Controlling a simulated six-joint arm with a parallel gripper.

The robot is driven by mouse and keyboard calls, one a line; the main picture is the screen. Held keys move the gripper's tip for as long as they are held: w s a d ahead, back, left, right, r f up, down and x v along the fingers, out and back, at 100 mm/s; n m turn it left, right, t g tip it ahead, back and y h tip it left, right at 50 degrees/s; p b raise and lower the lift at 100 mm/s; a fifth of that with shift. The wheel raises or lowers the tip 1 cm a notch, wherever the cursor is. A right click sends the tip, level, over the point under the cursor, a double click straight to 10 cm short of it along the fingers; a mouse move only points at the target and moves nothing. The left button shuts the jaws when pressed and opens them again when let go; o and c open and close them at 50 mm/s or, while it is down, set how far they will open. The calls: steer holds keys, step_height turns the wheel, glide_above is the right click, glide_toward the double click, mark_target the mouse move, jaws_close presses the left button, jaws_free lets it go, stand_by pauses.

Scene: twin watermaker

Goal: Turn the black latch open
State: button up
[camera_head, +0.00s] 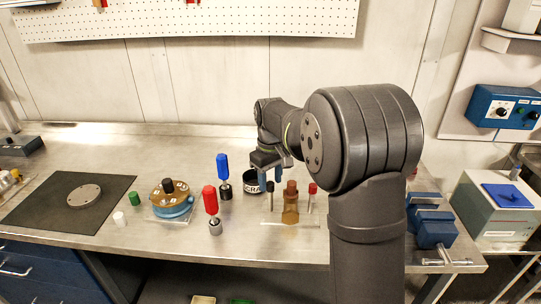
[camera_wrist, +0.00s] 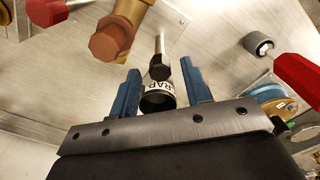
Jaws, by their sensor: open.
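What looks like the black latch (camera_head: 270,187) is a black-capped upright metal rod at the left of a brown fitting (camera_head: 290,204). In the wrist view the black cap (camera_wrist: 160,70) shows between my fingertips, with its rod running away from it. My gripper (camera_head: 270,180) is above this rod, its two blue fingers apart. In the wrist view my gripper (camera_wrist: 160,69) is open with one finger on each side of the cap. A gap shows at each side; I cannot tell the exact height difference.
A red-capped rod (camera_head: 312,189) is right of the brown fitting. Red (camera_head: 210,200) and blue (camera_head: 223,167) handles and a blue round device (camera_head: 174,206) stand left. A blue vise (camera_head: 434,226) is at right.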

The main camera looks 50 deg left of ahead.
mark_target(271, 183)
step_height(271, 183, up, 16)
steer(key=shift+r, duration=0.15)
stand_by(0.7)
step_height(271, 183, down, 18)
steer(key=shift+r, duration=0.25)
steer(key=shift+r, duration=0.1)
stand_by(0.4)
